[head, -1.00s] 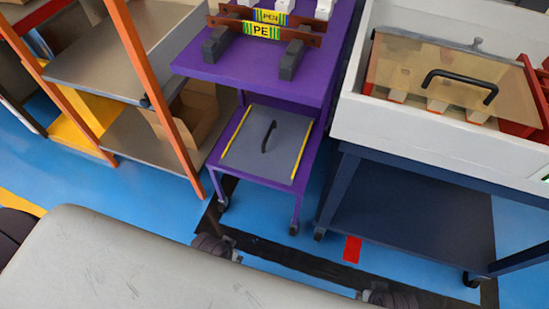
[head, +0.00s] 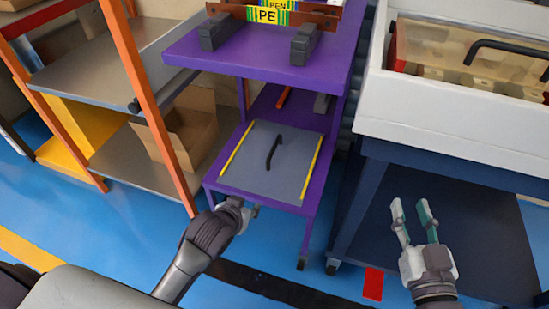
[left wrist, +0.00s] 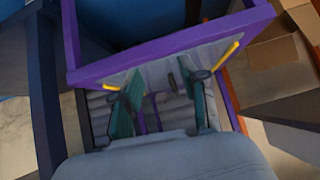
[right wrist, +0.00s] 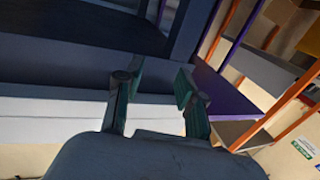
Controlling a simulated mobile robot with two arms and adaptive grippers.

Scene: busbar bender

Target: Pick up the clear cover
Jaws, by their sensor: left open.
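A clear, amber-tinted cover (head: 430,57) with a black handle (head: 505,50) sits in the white-walled bench top at the upper right in the head view. A flat grey panel (head: 245,165) with a black handle and yellow side strips lies on the purple cart's lower shelf; it also shows in the left wrist view (left wrist: 150,75). My left gripper (head: 252,209) is at this shelf's front left corner, open and empty. My right gripper (head: 411,208) is open and empty in front of the dark blue bench, apart from both handles.
The purple cart (head: 240,55) carries black blocks and a "PE" label on top. An orange-post rack (head: 150,100) with a cardboard box (head: 190,130) stands left. The white bench wall (head: 440,125) stands right. Blue floor (head: 130,220) is clear in front of the rack.

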